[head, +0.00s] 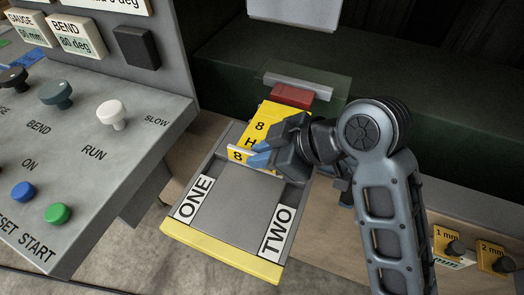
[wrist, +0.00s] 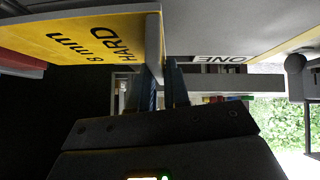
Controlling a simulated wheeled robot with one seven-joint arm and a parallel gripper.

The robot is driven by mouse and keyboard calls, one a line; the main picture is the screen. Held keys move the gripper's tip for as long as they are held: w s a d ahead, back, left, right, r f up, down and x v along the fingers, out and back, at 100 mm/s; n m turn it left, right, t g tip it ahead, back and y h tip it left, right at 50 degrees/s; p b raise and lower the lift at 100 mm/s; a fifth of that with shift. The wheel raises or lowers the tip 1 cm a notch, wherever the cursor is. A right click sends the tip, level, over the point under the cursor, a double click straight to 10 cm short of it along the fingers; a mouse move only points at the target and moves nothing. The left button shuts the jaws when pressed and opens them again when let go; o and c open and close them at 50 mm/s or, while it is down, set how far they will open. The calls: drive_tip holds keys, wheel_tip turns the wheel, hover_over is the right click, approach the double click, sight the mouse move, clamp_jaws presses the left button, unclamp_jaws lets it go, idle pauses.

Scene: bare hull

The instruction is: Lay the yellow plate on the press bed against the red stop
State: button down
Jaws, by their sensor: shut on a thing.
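The yellow plate (head: 262,118), marked 8 and H, lies roughly level at the far end of the grey bed, with an upright lip at its near edge. In the wrist view the plate (wrist: 85,38) reads "8 mm HARD". My gripper (head: 262,156) is shut on the lip, with its blue fingertips (wrist: 163,88) at either side of it. The red stop (head: 292,96) is just beyond the plate's far edge and also shows in the wrist view (wrist: 20,64). I cannot tell whether plate and stop touch. The arm hides the plate's right side.
A grey tray (head: 235,205) labelled ONE and TWO, with a yellow front edge, lies nearer me and is empty. A control panel (head: 125,140) with knobs and buttons stands left. A grey block (head: 297,12) hangs above. Yellow 1 mm and 2 mm pieces (head: 447,243) are at right.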

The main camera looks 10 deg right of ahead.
drive_tip(key=shift+w+d, duration=0.35)
drive_tip(key=shift+w, duration=0.2)
idle(1.1)
drive_tip(key=c, duration=1)
unclamp_jaws()
drive_tip(key=shift+o, duration=0.3)
drive_tip(key=shift+f, duration=0.15)
drive_tip(key=o, duration=0.4)
drive_tip(key=shift+r+p, duration=1.15)
drive_tip(key=shift+r, duration=1.45)
